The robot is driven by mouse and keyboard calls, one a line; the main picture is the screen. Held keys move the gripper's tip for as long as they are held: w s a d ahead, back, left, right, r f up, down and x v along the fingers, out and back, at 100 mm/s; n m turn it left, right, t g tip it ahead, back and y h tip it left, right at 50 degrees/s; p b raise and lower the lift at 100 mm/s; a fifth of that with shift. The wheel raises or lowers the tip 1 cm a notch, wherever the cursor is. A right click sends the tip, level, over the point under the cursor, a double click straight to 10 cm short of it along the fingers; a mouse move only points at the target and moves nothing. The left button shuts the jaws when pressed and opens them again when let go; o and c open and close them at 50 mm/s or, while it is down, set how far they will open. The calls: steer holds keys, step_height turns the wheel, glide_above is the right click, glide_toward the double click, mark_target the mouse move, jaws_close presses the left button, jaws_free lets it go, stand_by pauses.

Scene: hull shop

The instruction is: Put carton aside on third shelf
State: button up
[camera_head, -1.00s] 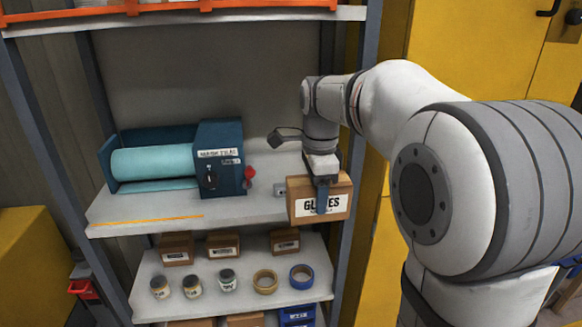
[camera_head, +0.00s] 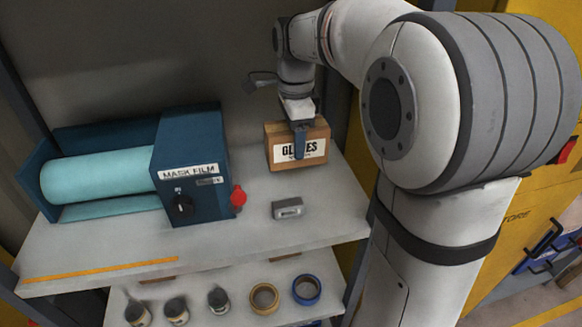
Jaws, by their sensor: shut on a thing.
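The brown carton (camera_head: 314,139) with a white label reading "GLOVES" is at the right back part of the shelf board (camera_head: 345,215) that also bears the mask film dispenser. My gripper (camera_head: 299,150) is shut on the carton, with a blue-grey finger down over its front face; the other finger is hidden. The carton looks upright. Whether its underside touches the board is hard to tell.
The blue mask film dispenser (camera_head: 205,150) with a red knob fills the left of the board. A small grey labelled block (camera_head: 288,208) lies in front of the carton. A yellow tape roll (camera_head: 264,297), a blue tape roll (camera_head: 307,290) and several jars stand on the shelf below.

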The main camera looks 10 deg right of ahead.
step_height(320, 180, down, 9)
steer(key=shift+s+r, duration=0.1)
stand_by(0.3)
steer(key=shift+f, duration=0.25)
steer(key=o, duration=1.1)
